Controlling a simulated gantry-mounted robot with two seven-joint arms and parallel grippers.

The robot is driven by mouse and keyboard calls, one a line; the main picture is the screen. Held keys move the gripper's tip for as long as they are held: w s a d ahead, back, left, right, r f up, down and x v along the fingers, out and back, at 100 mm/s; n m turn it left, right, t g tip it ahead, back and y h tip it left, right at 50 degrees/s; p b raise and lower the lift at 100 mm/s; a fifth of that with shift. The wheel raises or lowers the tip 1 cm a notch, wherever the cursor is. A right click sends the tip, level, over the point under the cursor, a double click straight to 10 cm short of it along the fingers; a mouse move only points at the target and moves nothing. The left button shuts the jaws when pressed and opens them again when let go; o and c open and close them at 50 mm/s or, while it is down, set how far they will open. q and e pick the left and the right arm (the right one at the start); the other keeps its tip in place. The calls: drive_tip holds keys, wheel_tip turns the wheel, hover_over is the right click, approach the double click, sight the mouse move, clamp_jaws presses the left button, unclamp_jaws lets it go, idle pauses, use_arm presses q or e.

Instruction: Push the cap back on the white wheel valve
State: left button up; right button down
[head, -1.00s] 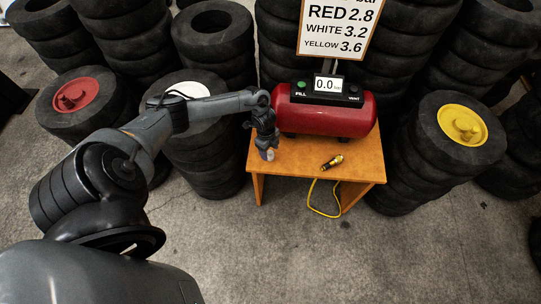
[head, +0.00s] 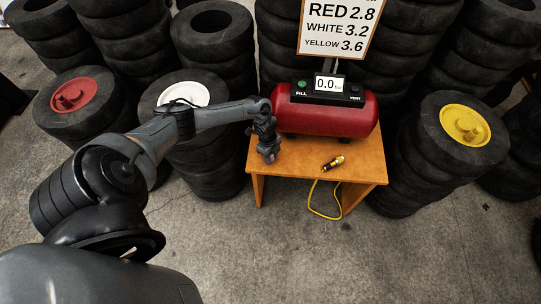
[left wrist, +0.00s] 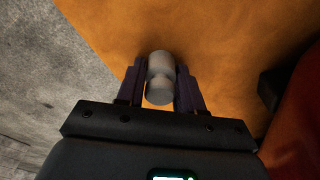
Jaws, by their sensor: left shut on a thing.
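The white wheel (head: 186,92) lies on top of a tyre stack left of the table. My left arm crosses in front of part of it, and I cannot make out its valve. My left gripper (head: 268,155) points down over the left part of the table. In the left wrist view the gripper (left wrist: 160,80) is shut on a small pale grey cap (left wrist: 160,77), a rounded cylinder with a narrower waist, between its dark fingers. I cannot tell whether the cap touches the table top. My right gripper is not in view.
The orange table (head: 300,158) carries a red compressor (head: 330,116) with a 0.0 display (head: 328,84) and a black-and-yellow inflator (head: 333,163) with a yellow hose (head: 318,209). Stacks with a red wheel (head: 75,95) and a yellow wheel (head: 464,124) flank it. A sign (head: 335,28) hangs behind.

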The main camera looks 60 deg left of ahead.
use_arm(q)
drive_tip(key=shift+r, duration=0.1)
drive_tip(key=shift+r, duration=0.45)
wheel_tip(320, 180, up, 4)
drive_tip(key=shift+d+f+p, duration=0.15)
drive_tip(key=shift+p, duration=0.9)
drive_tip(key=d+r+p, duration=0.1)
drive_tip(key=d+r, duration=0.2)
drive_tip(key=d, duration=0.2)
drive_tip(key=w+d+r+p, duration=0.1)
drive_tip(key=d+r+p, duration=0.1)
drive_tip(key=d, duration=0.4)
drive_tip(key=shift+d+r, duration=0.2)
drive_tip(key=shift+r, duration=0.4)
